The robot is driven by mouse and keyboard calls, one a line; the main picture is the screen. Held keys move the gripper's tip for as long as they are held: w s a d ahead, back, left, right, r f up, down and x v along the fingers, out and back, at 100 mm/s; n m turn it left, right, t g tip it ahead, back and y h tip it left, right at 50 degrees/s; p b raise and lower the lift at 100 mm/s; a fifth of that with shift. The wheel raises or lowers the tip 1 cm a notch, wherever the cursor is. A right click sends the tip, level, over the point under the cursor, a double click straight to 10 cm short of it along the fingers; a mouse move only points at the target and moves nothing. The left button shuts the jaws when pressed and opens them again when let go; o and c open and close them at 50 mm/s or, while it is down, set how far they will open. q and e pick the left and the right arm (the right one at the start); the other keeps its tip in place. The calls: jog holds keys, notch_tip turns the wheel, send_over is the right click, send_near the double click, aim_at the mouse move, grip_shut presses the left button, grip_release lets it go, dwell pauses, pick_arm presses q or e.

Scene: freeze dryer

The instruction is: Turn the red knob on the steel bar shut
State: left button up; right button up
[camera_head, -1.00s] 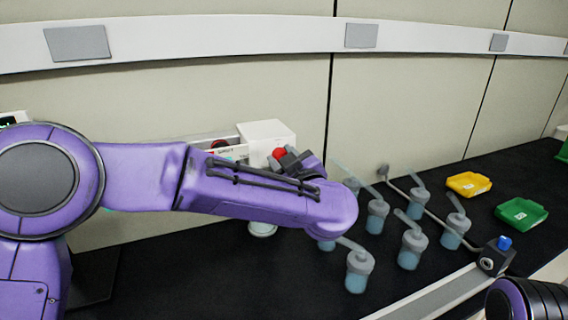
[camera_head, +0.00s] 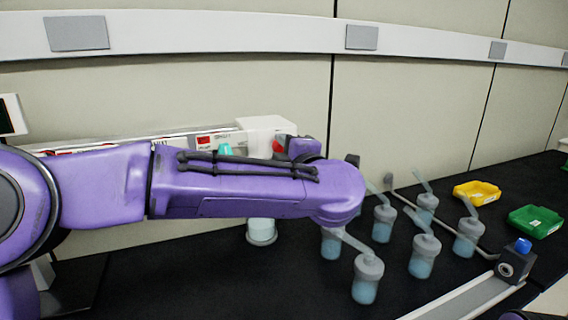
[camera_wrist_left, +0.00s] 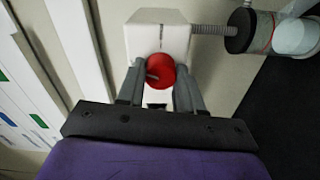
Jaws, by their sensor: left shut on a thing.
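The red knob (camera_head: 278,147) sits on the front of a white block (camera_head: 262,125) at the end of the long bar (camera_head: 150,143) by the back wall. In the left wrist view the knob (camera_wrist_left: 160,71) is between the two grey fingers of my left gripper (camera_wrist_left: 160,84), which is shut on it. In the head view my left gripper (camera_head: 291,149) is partly hidden behind my purple forearm. The forearm also covers part of the bar.
A flask (camera_head: 262,231) stands below the block. Several lidded flasks (camera_head: 367,278) with blue liquid stand on the dark bench to the right. A yellow bin (camera_head: 477,194) and a green bin (camera_head: 535,221) lie farther right. A small box with a blue knob (camera_head: 515,262) is at lower right.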

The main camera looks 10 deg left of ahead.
pick_arm(q)
jog(key=n+b, duration=0.3)
jog(key=n, duration=0.1)
jog(key=shift+f, duration=0.1)
jog(key=shift+b, duration=0.3)
dwell(0.4)
jog(key=o, duration=1)
jog(key=shift+o, duration=0.2)
jog(key=b+v, duration=0.2)
jog(key=v, duration=0.8)
jog(key=shift+d, duration=0.25)
jog(key=shift+s, duration=0.15)
